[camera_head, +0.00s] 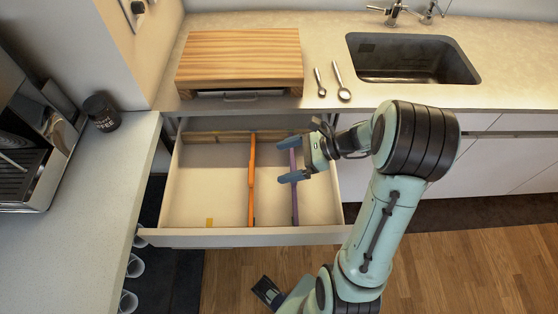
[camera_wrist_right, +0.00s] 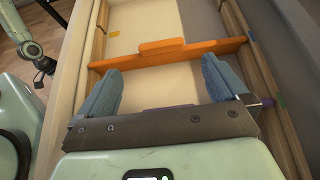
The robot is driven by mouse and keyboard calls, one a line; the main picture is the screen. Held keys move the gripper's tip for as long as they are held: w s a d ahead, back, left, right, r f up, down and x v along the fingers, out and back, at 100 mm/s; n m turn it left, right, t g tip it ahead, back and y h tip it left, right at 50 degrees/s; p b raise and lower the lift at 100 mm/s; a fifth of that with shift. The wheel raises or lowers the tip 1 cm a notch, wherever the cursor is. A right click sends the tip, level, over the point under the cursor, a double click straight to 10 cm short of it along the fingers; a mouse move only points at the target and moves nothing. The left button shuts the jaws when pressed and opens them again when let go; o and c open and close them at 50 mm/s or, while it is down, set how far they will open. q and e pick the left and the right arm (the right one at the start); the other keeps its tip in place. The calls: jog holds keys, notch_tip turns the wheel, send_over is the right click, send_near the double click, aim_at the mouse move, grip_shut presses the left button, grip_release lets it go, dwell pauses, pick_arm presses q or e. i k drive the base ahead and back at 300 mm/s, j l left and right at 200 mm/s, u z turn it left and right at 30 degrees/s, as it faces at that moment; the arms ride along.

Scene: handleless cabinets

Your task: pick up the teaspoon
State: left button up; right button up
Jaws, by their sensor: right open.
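Two metal spoons lie on the counter between the wooden board and the sink. The smaller one, likely the teaspoon (camera_head: 320,83), is on the left; the larger spoon (camera_head: 341,83) is beside it. My right gripper (camera_head: 284,160) is open and empty over the open drawer (camera_head: 190,239), in front of and below the spoons. In the right wrist view its two blue fingers (camera_wrist_right: 160,72) are apart, with an orange divider (camera_wrist_right: 170,54) beyond them. No spoon shows in that view. My left gripper (camera_wrist_right: 40,70) is small there; its jaw state is unclear.
The drawer has orange, purple (camera_head: 294,190) and wooden dividers and a small yellow patch. The wooden board (camera_head: 240,58) stands left of the spoons, the sink (camera_head: 412,60) right. A dark coffee jar (camera_head: 101,112) is on the left counter. Bare counter lies around the spoons.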

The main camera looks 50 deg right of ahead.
aim_at(322, 91)
jog(key=k+l, duration=0.35)
jog(key=l, duration=0.15)
jog(key=k+l, duration=0.4)
